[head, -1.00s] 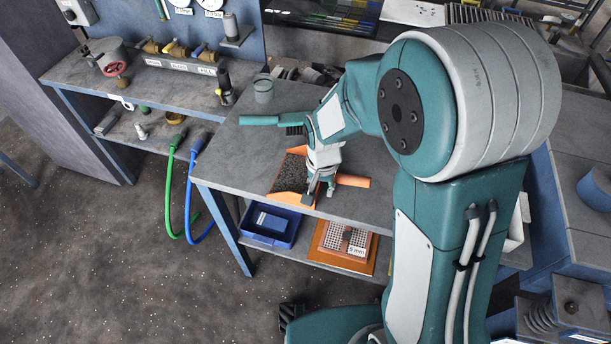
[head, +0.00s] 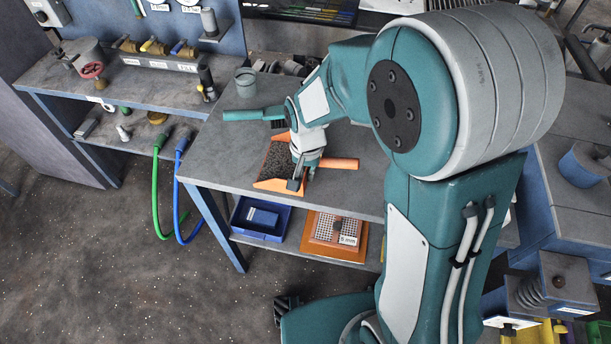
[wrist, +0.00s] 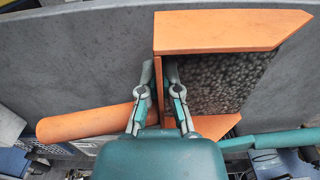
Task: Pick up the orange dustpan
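The orange dustpan (head: 340,163) is on or just above the grey workbench in the head view, its tray full of dark grains; I cannot tell whether its underside touches the bench. In the wrist view its handle (wrist: 85,123) points left and its tray wall (wrist: 215,30) runs along the top. My gripper (wrist: 160,70) straddles the dustpan's upright back wall, one finger inside over the grains, one outside by the handle. The fingers are drawn close together on that wall. My gripper also shows at the tray in the head view (head: 304,174).
A teal-handled brush (head: 255,114) lies behind the dustpan, near a grey-green cup (head: 245,82). A blue bin (head: 261,218) and an orange-framed screen (head: 335,236) sit on the lower shelf. Green and blue hoses (head: 182,195) hang left of the bench.

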